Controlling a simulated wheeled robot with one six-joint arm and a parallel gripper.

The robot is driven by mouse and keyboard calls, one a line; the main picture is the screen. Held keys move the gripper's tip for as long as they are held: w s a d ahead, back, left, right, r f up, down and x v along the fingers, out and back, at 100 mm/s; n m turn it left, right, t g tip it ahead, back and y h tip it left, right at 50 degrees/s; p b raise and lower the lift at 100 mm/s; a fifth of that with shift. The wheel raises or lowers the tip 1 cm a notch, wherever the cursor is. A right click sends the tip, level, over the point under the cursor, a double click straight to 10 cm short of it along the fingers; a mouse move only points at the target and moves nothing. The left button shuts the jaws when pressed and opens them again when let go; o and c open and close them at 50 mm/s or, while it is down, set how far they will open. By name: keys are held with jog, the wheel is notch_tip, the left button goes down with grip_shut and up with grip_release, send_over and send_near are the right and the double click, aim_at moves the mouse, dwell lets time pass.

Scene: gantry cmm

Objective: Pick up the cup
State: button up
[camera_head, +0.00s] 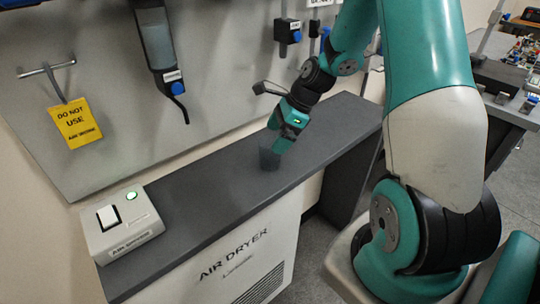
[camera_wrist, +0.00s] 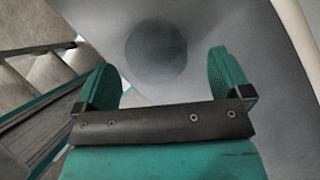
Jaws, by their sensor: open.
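The cup (camera_head: 269,158) is small, dark grey and somewhat see-through. In the head view it stands on the dark counter top (camera_head: 225,188), just below my gripper (camera_head: 279,140), which partly covers it. My gripper points down at the cup with its jaws apart; whether the fingers touch the cup cannot be told. In the wrist view the two green fingers (camera_wrist: 165,65) are spread wide with nothing clamped between them. A round dark grey shape (camera_wrist: 155,52), which seems to be part of the cup, shows between and beyond the fingertips.
A white switch box (camera_head: 122,222) with a green light sits on the counter's near left end. The counter tops a white air dryer cabinet (camera_head: 240,255). A grey wall panel behind carries a filter unit (camera_head: 160,50) and a yellow "do not use" tag (camera_head: 75,122). The counter between box and cup is clear.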

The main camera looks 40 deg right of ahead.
aim_at(260, 162)
jog(key=x, duration=0.4)
jog(key=shift+s+a+f, duration=0.1)
jog(key=shift+s+f, duration=0.05)
jog(key=shift+f, duration=0.25)
jog(key=shift+c, duration=0.2)
jog(key=c, duration=1)
jog(key=shift+o, duration=0.2)
